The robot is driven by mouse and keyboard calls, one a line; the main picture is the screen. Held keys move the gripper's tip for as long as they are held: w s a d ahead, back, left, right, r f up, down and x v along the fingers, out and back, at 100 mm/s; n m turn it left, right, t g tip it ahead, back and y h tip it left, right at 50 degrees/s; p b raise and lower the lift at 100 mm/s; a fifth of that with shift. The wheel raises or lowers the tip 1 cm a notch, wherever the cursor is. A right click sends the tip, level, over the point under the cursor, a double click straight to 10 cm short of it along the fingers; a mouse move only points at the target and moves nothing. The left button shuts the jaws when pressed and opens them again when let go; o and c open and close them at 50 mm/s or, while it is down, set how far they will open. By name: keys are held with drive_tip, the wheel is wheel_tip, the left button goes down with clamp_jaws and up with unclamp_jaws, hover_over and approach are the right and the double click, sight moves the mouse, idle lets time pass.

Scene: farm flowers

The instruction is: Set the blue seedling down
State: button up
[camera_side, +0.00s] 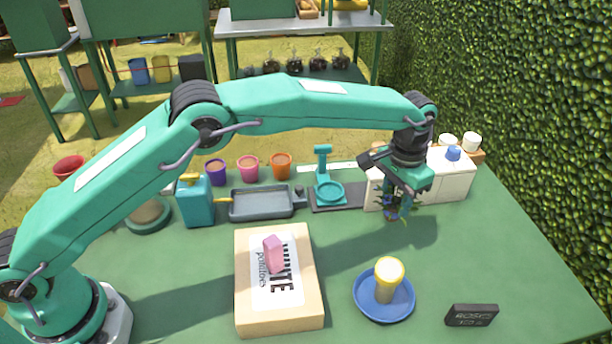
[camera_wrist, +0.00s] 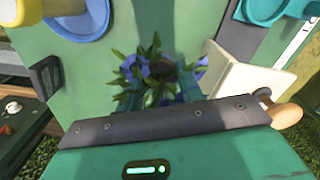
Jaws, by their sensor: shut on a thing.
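The blue seedling (camera_side: 391,207) has green leaves and blue flowers. It hangs under my gripper (camera_side: 393,190) in the side view, in front of the white box at the right. My gripper points down and is shut on it. In the wrist view the leaves and blue blooms of the seedling (camera_wrist: 150,72) show from above, just beyond the dark edge of the gripper. Its lower end is close to the green table (camera_side: 440,250); I cannot tell whether it touches. The fingertips are mostly hidden by the leaves.
Left of the gripper stand a teal scale (camera_side: 329,190) and a grey tray (camera_side: 262,204).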

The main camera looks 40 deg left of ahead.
sight(398, 191)
drive_tip(key=shift+f, duration=3.25)
drive_tip(key=shift+f, duration=0.2)
drive_tip(key=o, duration=1.1)
drive_tip(key=shift+c, duration=0.2)
drive_tip(key=shift+r, duration=0.1)
wheel_tip(398, 191, up, 12)
drive_tip(key=shift+r, duration=0.1)
drive_tip(key=shift+a+r, duration=0.1)
